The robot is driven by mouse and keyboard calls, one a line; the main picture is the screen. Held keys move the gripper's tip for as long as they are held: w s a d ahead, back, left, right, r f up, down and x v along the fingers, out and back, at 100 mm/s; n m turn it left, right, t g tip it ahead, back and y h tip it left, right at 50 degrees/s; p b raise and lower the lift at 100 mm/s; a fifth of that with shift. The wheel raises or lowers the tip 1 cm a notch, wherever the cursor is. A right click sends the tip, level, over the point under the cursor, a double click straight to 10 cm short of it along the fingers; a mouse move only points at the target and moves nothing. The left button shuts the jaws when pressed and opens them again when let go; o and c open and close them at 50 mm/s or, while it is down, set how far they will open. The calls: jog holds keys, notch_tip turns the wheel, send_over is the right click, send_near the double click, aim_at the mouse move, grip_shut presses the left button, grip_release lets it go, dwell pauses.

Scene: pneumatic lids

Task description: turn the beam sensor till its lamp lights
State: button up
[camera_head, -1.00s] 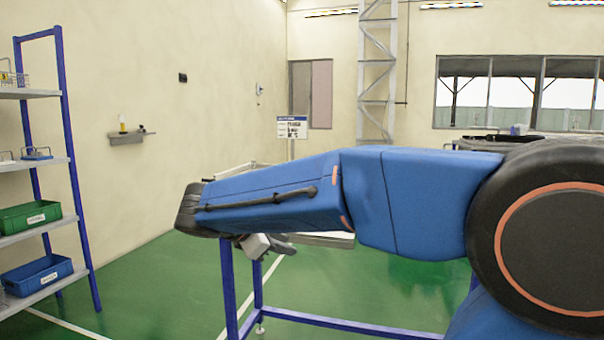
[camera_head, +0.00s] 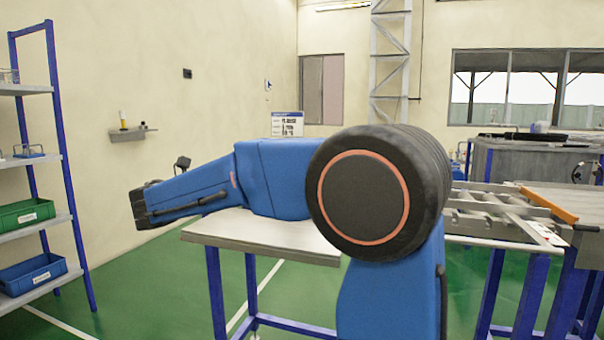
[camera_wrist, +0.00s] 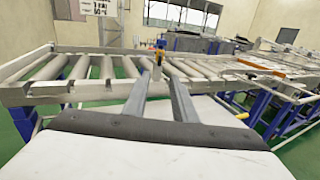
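In the wrist view my gripper (camera_wrist: 158,82) has its two grey fingers apart, with nothing between them. It points at a roller conveyor (camera_wrist: 65,92). A small upright yellow and dark device (camera_wrist: 159,56) shows just past the fingertips, at the conveyor; it may be the beam sensor, but it is too small to be sure. No lit lamp can be made out on it. The fingers look apart from it. In the head view I cannot make out the gripper's fingers or the sensor; my arm covers part of the conveyor there.
In the head view a grey-topped table (camera_head: 265,237) stands behind my arm. The conveyor (camera_head: 490,208) runs right of it, with an orange bar (camera_head: 549,204). A blue-framed shelf (camera_head: 62,160) with bins stands at left. Green floor is clear between shelf and table.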

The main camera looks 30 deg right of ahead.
jog(key=x, duration=1.8)
jog(key=shift+c, duration=0.3)
grip_shut()
